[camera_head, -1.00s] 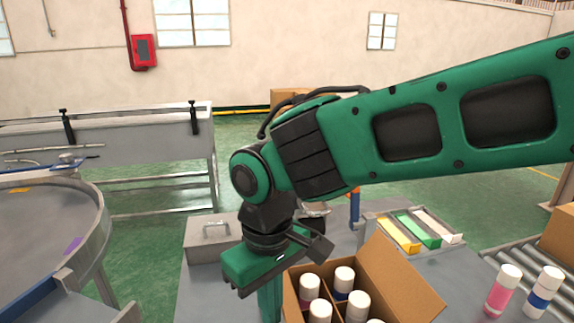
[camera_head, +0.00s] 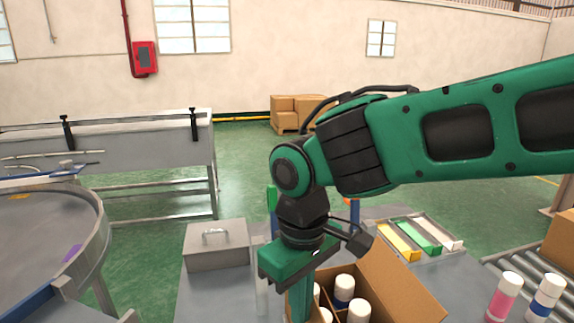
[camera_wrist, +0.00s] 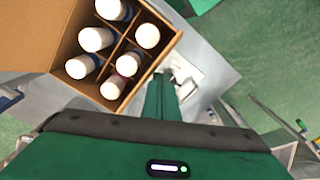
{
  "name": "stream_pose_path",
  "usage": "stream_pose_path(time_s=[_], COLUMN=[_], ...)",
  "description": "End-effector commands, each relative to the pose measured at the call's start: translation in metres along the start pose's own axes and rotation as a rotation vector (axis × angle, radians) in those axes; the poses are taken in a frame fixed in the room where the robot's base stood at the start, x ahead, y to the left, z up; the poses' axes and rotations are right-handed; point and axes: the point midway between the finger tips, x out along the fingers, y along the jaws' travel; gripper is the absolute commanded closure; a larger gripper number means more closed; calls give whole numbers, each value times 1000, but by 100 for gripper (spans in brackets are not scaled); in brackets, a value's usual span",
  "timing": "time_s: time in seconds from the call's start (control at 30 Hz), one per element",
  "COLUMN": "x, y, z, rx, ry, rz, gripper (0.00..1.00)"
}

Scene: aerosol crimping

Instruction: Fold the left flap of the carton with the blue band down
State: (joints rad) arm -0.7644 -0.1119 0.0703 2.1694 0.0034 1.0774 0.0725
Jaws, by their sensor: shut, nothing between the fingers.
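The open carton (camera_head: 412,303) stands at the bottom centre of the head view, with several white-capped cans in divided cells. Some cans show blue bands; a blue band on the carton itself is not visible. Its right flap (camera_head: 405,280) stands up and leans outward. I cannot make out the left flap. The carton also shows at the upper left of the wrist view (camera_wrist: 150,83). My gripper (camera_head: 301,308) is shut and empty, pointing down at the carton's left side and hiding part of that edge. In the wrist view its fingers (camera_wrist: 160,98) are beside the carton; contact is unclear.
A grey metal box with a handle (camera_head: 217,245) stands left of my gripper. A tray with yellow, green and white pieces (camera_head: 460,243) lies behind the carton. Pink and blue-banded cans (camera_head: 503,297) stand at the right near the roller conveyor (camera_head: 500,262). A round table (camera_head: 45,235) is at far left.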

Motion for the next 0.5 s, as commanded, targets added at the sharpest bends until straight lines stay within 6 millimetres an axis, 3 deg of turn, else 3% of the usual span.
stream_pose_path(time_s=[0.5], x=[-7], y=[22], z=[12], rx=[1], ry=[3], rz=[0], gripper=[100])
